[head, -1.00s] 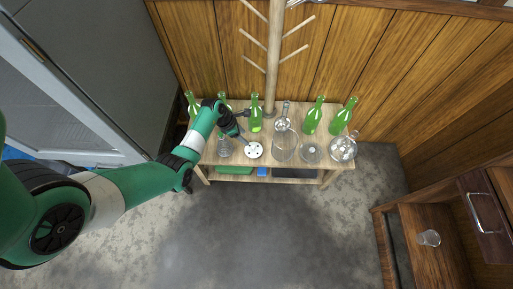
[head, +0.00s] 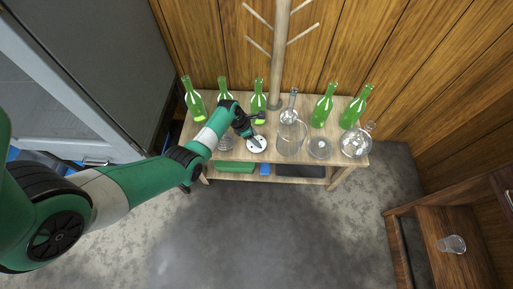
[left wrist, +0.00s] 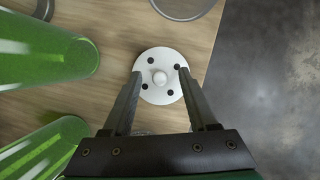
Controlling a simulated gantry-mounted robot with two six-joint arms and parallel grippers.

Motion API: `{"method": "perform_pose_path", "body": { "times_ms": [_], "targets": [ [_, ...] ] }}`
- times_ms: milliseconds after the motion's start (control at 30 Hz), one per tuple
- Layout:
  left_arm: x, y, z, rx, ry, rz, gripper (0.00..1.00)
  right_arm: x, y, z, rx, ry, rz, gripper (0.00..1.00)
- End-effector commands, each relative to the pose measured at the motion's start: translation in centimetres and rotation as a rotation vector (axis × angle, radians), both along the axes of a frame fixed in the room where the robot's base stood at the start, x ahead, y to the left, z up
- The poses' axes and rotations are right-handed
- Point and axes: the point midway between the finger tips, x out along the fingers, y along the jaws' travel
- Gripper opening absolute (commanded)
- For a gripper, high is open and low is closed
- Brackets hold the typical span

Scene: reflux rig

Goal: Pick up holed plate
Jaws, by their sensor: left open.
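The holed plate (left wrist: 161,62) is a white disc with several dark holes and a raised white knob in its middle. In the left wrist view it lies on the wooden table top between the tips of my left gripper (left wrist: 160,75), which is open. The two fingers reach over the disc on either side of the knob, and I cannot tell whether they touch it. In the head view the plate (head: 257,146) sits near the table's front edge, partly covered by my left gripper (head: 253,137). My right gripper is not in view.
Green bottles (head: 194,99) stand along the back of the table (head: 225,170), with a wooden rack (head: 280,50) behind. A glass beaker (head: 291,139) stands right of the plate, and a round flask (head: 356,142) is farther right. Green bottles (left wrist: 45,55) fill the left wrist view's left side.

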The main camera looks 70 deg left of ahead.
Motion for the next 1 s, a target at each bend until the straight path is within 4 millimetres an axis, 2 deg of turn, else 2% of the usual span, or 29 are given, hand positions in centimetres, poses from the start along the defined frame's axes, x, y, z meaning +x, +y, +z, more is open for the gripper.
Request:
{"method": "perform_pose_path", "body": {
  "times_ms": [33, 233, 500, 567, 1000],
  "targets": [
    [0.14, -0.02, -0.48, 0.000, 0.000, -0.001, 0.59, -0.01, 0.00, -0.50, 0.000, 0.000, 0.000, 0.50],
    [0.14, -0.03, -0.18, 0.000, 0.000, 0.000, 0.57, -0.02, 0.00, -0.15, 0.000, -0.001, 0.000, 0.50],
    [0.11, -0.03, -0.18, 0.000, 0.000, 0.000, 0.08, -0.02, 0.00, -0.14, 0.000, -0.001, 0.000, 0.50],
    [0.11, -0.03, -0.18, 0.000, 0.000, 0.000, 0.00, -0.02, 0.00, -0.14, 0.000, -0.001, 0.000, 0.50],
    [0.10, -0.04, -0.20, 0.000, 0.000, 0.000, 0.00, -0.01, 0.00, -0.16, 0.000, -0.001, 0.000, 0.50]
  ]
}}
